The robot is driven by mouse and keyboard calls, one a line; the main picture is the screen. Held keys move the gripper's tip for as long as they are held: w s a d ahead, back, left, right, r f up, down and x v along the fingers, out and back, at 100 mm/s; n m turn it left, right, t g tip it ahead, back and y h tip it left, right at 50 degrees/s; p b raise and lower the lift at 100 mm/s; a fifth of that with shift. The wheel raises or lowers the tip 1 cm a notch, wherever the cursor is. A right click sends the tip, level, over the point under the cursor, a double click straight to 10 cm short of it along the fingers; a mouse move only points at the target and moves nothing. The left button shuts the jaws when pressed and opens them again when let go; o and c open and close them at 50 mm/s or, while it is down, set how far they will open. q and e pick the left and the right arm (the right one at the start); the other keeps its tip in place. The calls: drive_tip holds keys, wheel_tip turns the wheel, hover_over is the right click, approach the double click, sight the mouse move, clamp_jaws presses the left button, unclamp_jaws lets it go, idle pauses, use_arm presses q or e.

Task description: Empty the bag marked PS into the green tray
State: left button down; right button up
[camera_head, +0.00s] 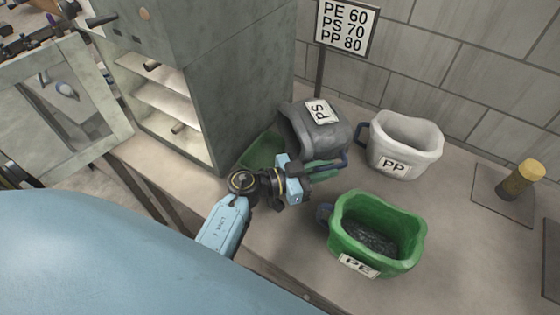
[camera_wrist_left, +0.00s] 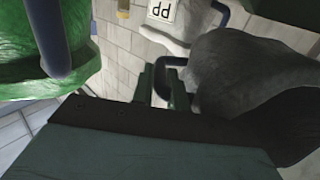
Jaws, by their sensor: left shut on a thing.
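The grey bag marked PS (camera_head: 328,122) is tipped over, its label on the upper side and its mouth towards the lower left, above the green tray (camera_head: 262,151). The bag hides much of the tray, and I cannot see whether anything lies in it. My left gripper (camera_head: 318,168) is shut on the bag's dark blue handle (camera_head: 335,161). In the left wrist view the fingers (camera_wrist_left: 162,85) close on the blue handle (camera_wrist_left: 190,62), with the grey bag (camera_wrist_left: 250,70) beside them. My right gripper is not in view.
A white bag marked PP (camera_head: 408,140) stands upright to the right. A green bag marked PE (camera_head: 350,235) with dark contents stands nearer. A grey cabinet (camera_head: 230,75) borders the tray at left. A sign (camera_head: 345,25) stands behind. A yellow-topped cylinder (camera_head: 522,178) stands far right.

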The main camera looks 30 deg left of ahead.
use_arm(q)
drive_tip(key=shift+f+b, duration=0.1)
drive_tip(key=shift+b, duration=0.2)
drive_tip(key=shift+s+a+r+t+h, duration=0.2)
drive_tip(key=shift+t+h, duration=0.1)
drive_tip(key=shift+h, duration=0.1)
drive_tip(key=shift+s+a+r+t+h+b, duration=0.2)
drive_tip(key=shift+t+h+b, duration=0.25)
drive_tip(key=shift+b, duration=0.3)
drive_tip(key=shift+s+a+r+t+h, duration=0.15)
drive_tip(key=shift+r+t+h, duration=0.15)
drive_tip(key=shift+r, duration=0.3)
drive_tip(key=shift+s+a+r+t+h, duration=0.15)
drive_tip(key=shift+r+t, duration=0.2)
drive_tip(key=shift+r, duration=0.2)
